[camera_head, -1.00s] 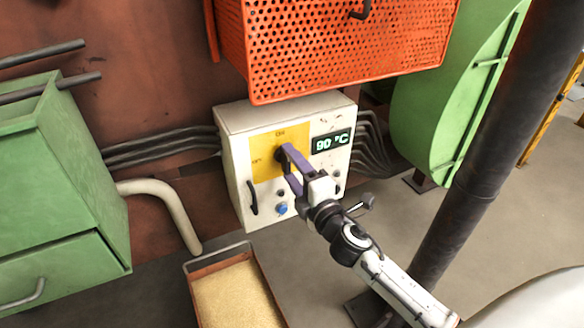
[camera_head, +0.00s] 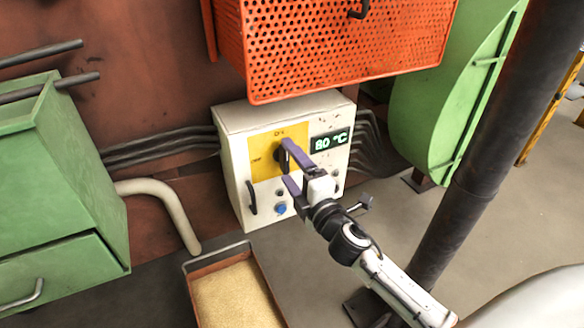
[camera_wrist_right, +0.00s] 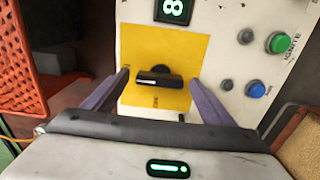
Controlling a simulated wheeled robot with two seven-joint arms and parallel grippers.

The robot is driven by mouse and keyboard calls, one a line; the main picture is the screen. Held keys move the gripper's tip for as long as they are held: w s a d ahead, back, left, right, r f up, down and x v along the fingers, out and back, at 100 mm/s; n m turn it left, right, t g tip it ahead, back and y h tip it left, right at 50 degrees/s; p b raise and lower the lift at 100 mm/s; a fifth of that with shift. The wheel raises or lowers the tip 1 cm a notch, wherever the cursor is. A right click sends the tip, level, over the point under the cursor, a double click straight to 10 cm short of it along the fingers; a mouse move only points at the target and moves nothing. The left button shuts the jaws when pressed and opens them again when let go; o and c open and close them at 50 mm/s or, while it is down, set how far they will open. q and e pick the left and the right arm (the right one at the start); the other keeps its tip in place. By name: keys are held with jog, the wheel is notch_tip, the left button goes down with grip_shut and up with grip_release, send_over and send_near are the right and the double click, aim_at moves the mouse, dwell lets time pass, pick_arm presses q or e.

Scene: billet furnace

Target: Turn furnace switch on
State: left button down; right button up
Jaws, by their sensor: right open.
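The furnace switch (camera_wrist_right: 158,78) is a black rotary knob with a raised bar, on a yellow plate (camera_head: 262,168) on the front of a white control box (camera_head: 238,185). In the right wrist view the knob sits between the two purple fingers of my open right gripper (camera_wrist_right: 158,88), with gaps on both sides. In the head view this gripper (camera_head: 287,163) reaches the box from the lower right, and one finger partly hides the knob. My left gripper is not in view.
The box also carries a black handle (camera_head: 252,198), a blue button (camera_head: 281,209) and a green button labelled IGNITE (camera_wrist_right: 278,43). An orange perforated cover (camera_head: 340,50) hangs above. A tray of yellowish grain (camera_head: 190,268) stands below. A dark post (camera_head: 480,170) rises at right.

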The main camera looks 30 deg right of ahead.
jog(key=s, duration=1)
jog(key=shift+s+a, duration=0.2)
jog(key=shift+a, duration=0.1)
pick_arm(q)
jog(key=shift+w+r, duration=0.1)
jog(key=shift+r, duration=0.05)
pick_arm(e)
jog(key=s+a+f+m+g+y, duration=0.5)
jog(key=s+a+f+m+g, duration=0.4)
jog(key=s+a+f+m, duration=0.65)
pick_arm(q)
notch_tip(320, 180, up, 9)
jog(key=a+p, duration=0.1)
jog(key=p, duration=1.4)
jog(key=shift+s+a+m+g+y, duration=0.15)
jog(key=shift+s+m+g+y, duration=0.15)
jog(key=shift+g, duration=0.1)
pick_arm(e)
notch_tip(320, 180, up, 6)
jog(key=s+d+h, duration=0.1)
jog(key=s+d, duration=0.1)
jog(key=d, duration=0.1)
jog(key=shift+s+r, duration=0.15)
jog(key=shift+r, duration=0.05)
